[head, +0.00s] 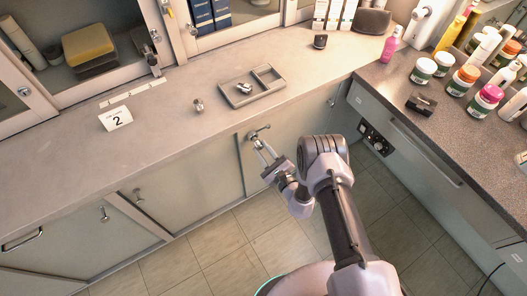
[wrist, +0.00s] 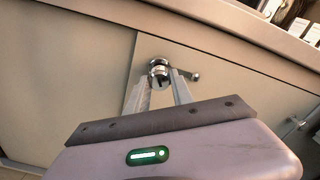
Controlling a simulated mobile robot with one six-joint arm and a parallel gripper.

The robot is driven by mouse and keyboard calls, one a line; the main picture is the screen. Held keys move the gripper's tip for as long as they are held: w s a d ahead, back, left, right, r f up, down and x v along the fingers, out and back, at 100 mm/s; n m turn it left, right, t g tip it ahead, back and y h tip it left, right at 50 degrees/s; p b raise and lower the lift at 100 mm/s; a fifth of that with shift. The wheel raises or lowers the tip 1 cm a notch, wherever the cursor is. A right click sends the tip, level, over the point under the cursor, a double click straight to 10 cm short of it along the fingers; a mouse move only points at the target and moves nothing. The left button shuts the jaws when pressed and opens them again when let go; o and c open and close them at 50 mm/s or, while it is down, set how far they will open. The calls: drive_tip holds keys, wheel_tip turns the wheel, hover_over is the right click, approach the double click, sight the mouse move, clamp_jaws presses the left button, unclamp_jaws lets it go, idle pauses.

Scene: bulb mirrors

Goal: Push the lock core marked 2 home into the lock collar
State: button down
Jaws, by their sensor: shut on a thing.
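The lock collar (wrist: 158,62) is a shiny metal ring on the cabinet door front, just below the counter edge. The lock core (wrist: 159,75) is a small metal cylinder in front of it, between my fingertips. My gripper (wrist: 161,80) is shut on the core, with its fingers pointing at the door. In the head view my gripper (head: 259,149) reaches the door front at the lock. How deep the core sits in the collar cannot be told, and no number on it is readable.
A lever handle (wrist: 190,76) sticks out right beside the collar. On the counter (head: 70,165) are a card marked 2 (head: 115,118), a small metal cylinder (head: 198,105) and a grey tray (head: 268,96) with a metal piece (head: 244,88). Bottles crowd the right counter.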

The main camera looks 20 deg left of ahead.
drive_tip(key=shift+b+x, duration=0.7)
drive_tip(key=shift+x, duration=0.2)
drive_tip(key=c, duration=0.6)
unclamp_jaws()
drive_tip(key=shift+o, duration=0.2)
drive_tip(key=shift+p+v, duration=1.6)
drive_tip(key=shift+v, duration=1.05)
drive_tip(key=shift+s+d, duration=0.2)
drive_tip(key=shift+d, duration=0.1)
